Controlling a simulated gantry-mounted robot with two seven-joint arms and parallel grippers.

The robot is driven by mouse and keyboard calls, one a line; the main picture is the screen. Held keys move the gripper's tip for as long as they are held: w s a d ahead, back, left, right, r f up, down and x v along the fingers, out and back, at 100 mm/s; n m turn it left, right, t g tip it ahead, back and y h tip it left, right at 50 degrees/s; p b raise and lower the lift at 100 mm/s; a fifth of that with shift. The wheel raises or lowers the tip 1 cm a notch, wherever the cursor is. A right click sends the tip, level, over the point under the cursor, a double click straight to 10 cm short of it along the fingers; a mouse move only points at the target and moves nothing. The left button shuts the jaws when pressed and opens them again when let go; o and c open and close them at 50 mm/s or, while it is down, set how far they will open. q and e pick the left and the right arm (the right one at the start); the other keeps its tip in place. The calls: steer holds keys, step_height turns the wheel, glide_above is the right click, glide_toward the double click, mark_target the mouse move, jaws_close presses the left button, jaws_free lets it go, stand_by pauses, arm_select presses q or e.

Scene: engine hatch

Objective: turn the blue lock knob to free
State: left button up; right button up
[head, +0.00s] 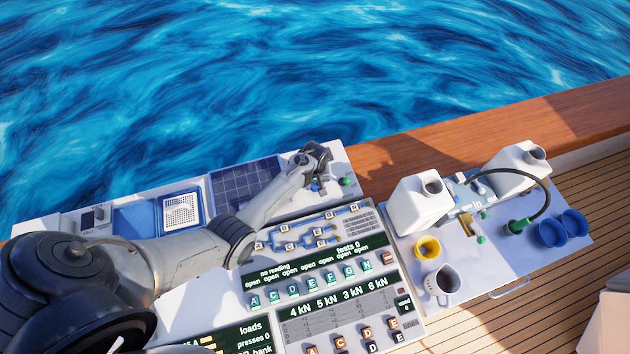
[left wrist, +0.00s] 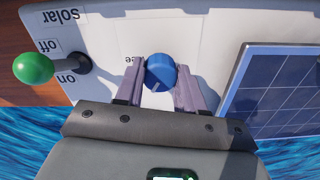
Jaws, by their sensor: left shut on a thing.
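The blue lock knob (left wrist: 161,72) sits on the white panel between the fingers of my left gripper (left wrist: 160,82). The fingers are shut on the knob, one on each side. A label beside it is mostly covered by a finger; only its last letters show. In the head view my left gripper (head: 318,180) reaches to the far right corner of the panel, and the knob is hard to make out there. My right gripper is not in view.
A green-knobbed solar switch (left wrist: 34,68) stands near the left finger. A dark solar panel (left wrist: 285,95) lies on the other side. White jugs (head: 418,203), a yellow cup (head: 427,248) and blue caps (head: 552,233) stand on the right-hand board. Water lies beyond the wooden rail (head: 420,160).

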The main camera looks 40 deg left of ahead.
arm_select(q)
steer(key=m+p, duration=0.1)
steer(key=m, duration=0.4)
steer(key=shift+m+p, duration=0.3)
steer(key=shift+p, duration=0.05)
steer(key=m, duration=0.2)
steer(key=shift+a+m, duration=0.1)
steer(key=shift+m, duration=0.2)
steer(key=shift+m+p, duration=0.35)
steer(key=shift+m, duration=1.45)
steer(key=o, duration=1)
steer(key=shift+o, duration=0.2)
